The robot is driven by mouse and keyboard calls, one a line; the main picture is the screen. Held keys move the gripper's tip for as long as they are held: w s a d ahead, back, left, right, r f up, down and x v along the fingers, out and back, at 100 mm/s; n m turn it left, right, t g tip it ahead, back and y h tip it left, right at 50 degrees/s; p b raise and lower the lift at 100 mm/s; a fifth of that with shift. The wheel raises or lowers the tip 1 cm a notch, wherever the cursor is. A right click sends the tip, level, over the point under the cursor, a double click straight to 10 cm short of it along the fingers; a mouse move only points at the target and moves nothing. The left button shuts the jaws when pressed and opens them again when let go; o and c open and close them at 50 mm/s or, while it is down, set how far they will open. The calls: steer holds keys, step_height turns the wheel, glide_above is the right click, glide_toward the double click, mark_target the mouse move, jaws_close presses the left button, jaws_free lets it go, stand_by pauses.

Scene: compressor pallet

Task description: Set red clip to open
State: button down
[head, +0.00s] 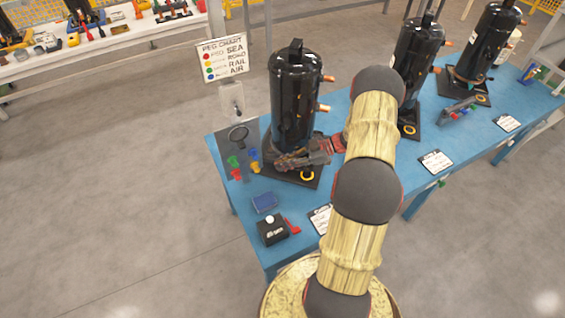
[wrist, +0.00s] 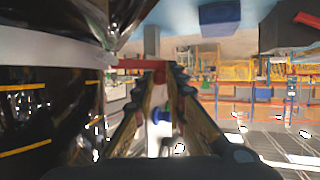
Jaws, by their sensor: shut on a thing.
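The red clip (wrist: 140,64) shows in the wrist view as a short red bar at the foot of the black compressor. My gripper (wrist: 158,74) has its fingertips at the bar's right part and is shut on it. In the head view my gripper (head: 287,161) is low at the front of the nearest black compressor (head: 295,100), just above its base plate. The clip cannot be made out there, behind the fingers. Whether the clip is open or closed cannot be told.
A yellow ring (head: 307,173) lies on the base plate beside my gripper. Coloured pegs (head: 236,174) stand left of it. A blue box (head: 265,202) and a black box (head: 272,231) with a red lever (head: 292,226) are on the blue table's (head: 225,150) near left part. More compressors (head: 416,60) stand right.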

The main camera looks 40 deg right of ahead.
steer(key=c, duration=1.8)
jaws_free()
steer(key=v, duration=1.2)
steer(key=shift+s+f, duration=0.1)
